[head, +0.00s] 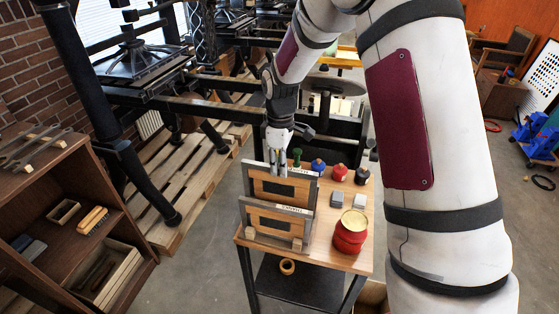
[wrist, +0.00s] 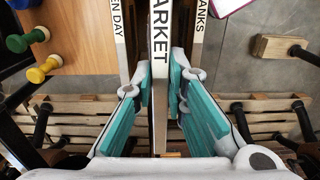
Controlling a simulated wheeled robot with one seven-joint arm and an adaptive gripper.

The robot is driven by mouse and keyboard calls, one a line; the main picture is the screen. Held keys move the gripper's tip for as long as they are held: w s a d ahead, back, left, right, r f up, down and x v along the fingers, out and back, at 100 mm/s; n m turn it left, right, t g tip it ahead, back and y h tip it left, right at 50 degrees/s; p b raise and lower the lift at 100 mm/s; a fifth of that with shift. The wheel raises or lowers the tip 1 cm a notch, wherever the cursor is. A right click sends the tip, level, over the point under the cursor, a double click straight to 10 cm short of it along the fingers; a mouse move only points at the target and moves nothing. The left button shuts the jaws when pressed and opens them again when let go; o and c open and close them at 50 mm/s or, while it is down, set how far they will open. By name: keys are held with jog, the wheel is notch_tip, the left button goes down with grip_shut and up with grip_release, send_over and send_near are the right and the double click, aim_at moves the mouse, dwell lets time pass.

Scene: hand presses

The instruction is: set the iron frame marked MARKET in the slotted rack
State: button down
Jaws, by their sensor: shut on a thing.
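The iron frame marked MARKET (wrist: 159,115) stands upright between my fingers in the wrist view, its first letter cut off. My gripper (wrist: 161,82) is shut on it. In the head view my gripper (head: 278,163) points down at the top bar of the rear dark frame (head: 262,188). The slotted rack shows as wooden blocks (head: 297,244) under the frames at the table's left end. I cannot tell whether the held frame rests in a slot. Frames labelled "EN DAY" (wrist: 118,25) and "ANKS" (wrist: 200,22) stand on either side of it, close by.
The wooden table (head: 325,248) also carries a red pot with a pale lid (head: 351,232), grey blocks (head: 337,200) and several coloured knobbed tools (head: 340,172). A shelf unit (head: 85,165) stands left, and pallets (head: 190,185) lie behind.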

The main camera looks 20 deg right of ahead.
aim_at(281, 194)
jog(key=shift+f+b, duration=0.3)
jog(key=shift+f, duration=1.65)
jog(key=shift+s+d, duration=0.1)
jog(key=shift+d, duration=0.05)
jog(key=shift+f+b, duration=0.55)
jog(key=shift+f, duration=2.5)
dwell(1.2)
jog(key=c, duration=1.5)
grip_release()
jog(key=shift+c, duration=0.2)
jog(key=shift+o, duration=0.5)
jog(key=shift+r, duration=0.2)
